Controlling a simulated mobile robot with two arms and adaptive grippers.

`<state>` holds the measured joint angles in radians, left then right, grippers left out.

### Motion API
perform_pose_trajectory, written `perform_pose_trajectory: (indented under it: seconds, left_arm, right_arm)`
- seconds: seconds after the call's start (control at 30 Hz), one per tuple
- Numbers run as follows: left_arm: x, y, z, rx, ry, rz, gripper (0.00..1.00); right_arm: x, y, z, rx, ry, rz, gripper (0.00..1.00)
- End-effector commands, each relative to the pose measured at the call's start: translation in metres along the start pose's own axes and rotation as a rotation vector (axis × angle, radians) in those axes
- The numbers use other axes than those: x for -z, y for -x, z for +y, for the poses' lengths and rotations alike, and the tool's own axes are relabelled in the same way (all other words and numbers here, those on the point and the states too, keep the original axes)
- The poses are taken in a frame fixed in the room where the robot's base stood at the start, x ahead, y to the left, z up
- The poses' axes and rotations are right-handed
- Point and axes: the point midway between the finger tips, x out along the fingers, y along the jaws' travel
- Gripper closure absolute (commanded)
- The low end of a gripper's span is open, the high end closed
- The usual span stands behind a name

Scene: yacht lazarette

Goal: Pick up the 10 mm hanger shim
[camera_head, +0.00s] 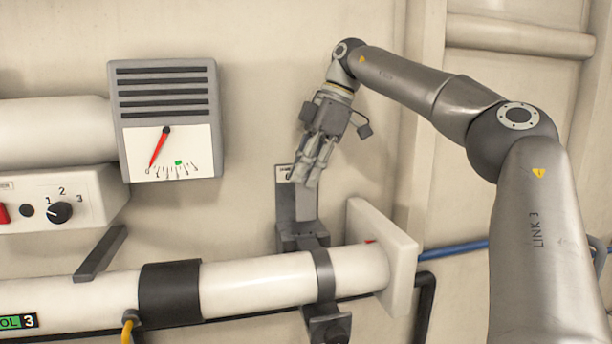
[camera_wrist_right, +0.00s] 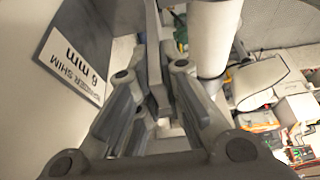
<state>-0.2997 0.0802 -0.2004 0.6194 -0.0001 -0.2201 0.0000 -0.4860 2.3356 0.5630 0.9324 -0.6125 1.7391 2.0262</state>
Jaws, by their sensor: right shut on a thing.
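My right gripper (camera_head: 314,178) is shut on a light grey flat strip, the hanger shim (camera_head: 306,205), whose lower end shows below the fingers. The shim stands upright against a darker grey wall holder (camera_head: 285,208), with its foot at the holder's block. I cannot tell whether it is clear of the holder. In the right wrist view the fingers close on a grey piece (camera_wrist_right: 157,92). A white label (camera_wrist_right: 72,66) on the plate beside them reads hanger shim and seems to say 6 mm, not 10 mm. My left gripper is not in view.
A white pipe (camera_head: 250,285) with a dark clamp (camera_head: 325,275) runs below the holder, ending at a white flange (camera_head: 378,250). A gauge box (camera_head: 168,90) and a switch panel (camera_head: 60,205) are at the left. Wall between gauge and gripper is bare.

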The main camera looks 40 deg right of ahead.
Motion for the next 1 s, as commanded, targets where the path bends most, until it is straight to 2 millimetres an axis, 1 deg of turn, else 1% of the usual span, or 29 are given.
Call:
perform_pose_trajectory:
  seconds: [0.23,0.37,0.6,1.0]
  left_arm:
    - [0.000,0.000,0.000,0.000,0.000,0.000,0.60]
    - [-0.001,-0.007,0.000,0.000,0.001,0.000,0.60]
    - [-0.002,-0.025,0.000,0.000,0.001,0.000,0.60]
    - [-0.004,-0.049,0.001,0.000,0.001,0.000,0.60]
  right_arm:
    - [0.000,0.000,0.000,-0.001,0.000,0.000,1.00]
    - [0.000,-0.001,-0.005,-0.002,0.002,0.001,1.00]
    - [-0.001,-0.003,-0.024,-0.004,0.002,0.001,1.00]
    - [-0.001,-0.002,-0.056,-0.003,0.002,0.000,1.00]
